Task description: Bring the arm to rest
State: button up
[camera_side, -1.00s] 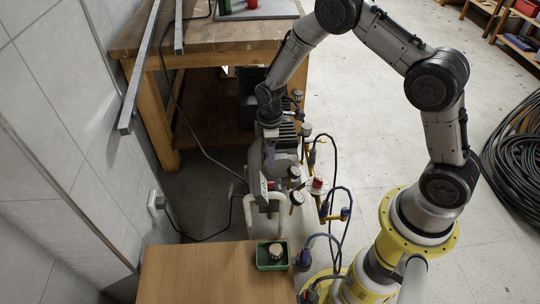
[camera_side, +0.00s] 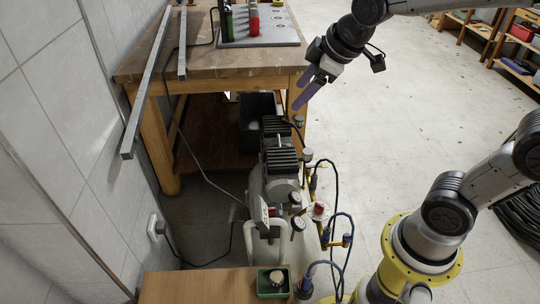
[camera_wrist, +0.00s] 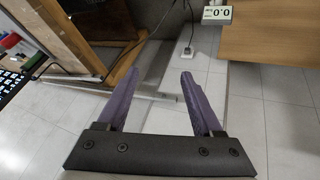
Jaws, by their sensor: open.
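My gripper (camera_side: 310,86) is raised in the side view, above and behind the compressor, near the right front corner of the wooden workbench. Its two purple fingers point down and to the left. In the wrist view my gripper (camera_wrist: 155,90) shows its fingers spread apart with nothing between them, only floor and wall beyond. It touches nothing that I can see. The arm reaches in from the upper right of the side view, and part of it is out of the picture.
The grey compressor (camera_side: 278,185) with hoses and gauges stands below. The workbench (camera_side: 220,62) carries a grey plate with a red item (camera_side: 253,25). A green tray (camera_side: 272,294) sits on the front table (camera_side: 200,288). A coiled black hose (camera_side: 524,212) lies right. Floor between is clear.

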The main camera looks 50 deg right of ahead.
jog(key=s+f+m, duration=0.2)
jog(key=s+m, duration=0.4)
jog(key=s, duration=1.1)
jog(key=shift+s+f+g, duration=0.15)
jog(key=shift+s+g, duration=0.25)
